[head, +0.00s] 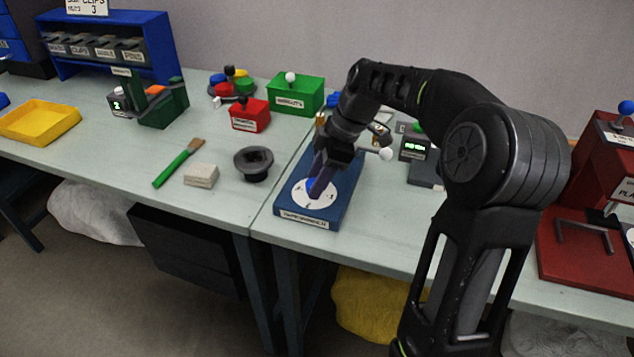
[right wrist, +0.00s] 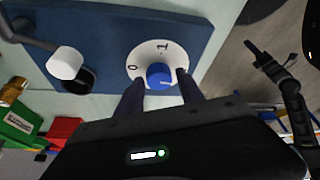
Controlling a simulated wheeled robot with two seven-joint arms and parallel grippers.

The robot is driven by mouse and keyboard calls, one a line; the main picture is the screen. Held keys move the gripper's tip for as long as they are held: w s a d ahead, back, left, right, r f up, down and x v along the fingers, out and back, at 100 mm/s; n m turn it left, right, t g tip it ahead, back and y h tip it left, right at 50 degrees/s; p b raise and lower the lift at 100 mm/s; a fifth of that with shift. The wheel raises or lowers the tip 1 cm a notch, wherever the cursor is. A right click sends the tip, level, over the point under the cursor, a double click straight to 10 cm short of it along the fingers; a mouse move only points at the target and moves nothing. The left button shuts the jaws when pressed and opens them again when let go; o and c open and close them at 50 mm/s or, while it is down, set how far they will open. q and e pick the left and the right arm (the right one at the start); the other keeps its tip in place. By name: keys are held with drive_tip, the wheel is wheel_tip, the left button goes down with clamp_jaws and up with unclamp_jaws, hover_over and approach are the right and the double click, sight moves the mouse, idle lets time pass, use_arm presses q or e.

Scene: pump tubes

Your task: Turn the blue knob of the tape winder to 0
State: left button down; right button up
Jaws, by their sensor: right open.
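The tape winder (head: 289,217) is a blue base with a front label and a white round dial (head: 327,200). In the right wrist view the dial (right wrist: 143,58) carries a 0 at its left and a 1 at its top. The blue knob (right wrist: 160,73) sits on it; I cannot tell clearly where it points. My right gripper (head: 315,192) is over the dial, pointing down. In the wrist view its fingers (right wrist: 162,88) are open, one on either side of the knob's near edge. Contact cannot be told. My left gripper appears only small and dark at the right of the wrist view (right wrist: 272,62).
A white-knobbed crank (right wrist: 65,63) stands on the winder's base. A black round holder (head: 254,163), a pale block (head: 201,175) and a green-handled brush (head: 178,165) lie left of it. A red machine (head: 585,240) stands at far right. The table's front edge is close.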

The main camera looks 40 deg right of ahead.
drive_tip(key=shift+f+m+t+b, duration=0.1)
drive_tip(key=shift+m+t+b, duration=0.25)
drive_tip(key=shift+m, duration=0.85)
drive_tip(key=shift+m+t+h, duration=0.25)
drive_tip(key=shift+m+h, duration=0.15)
drive_tip(key=shift+m, duration=0.3)
drive_tip(key=shift+a+b, duration=0.1)
drive_tip(key=shift+b, duration=0.2)
drive_tip(key=shift+m, duration=0.5)
drive_tip(key=shift+s+m+t+h, duration=0.1)
drive_tip(key=shift+m+t+h, duration=0.2)
drive_tip(key=shift+m+h, duration=0.7)
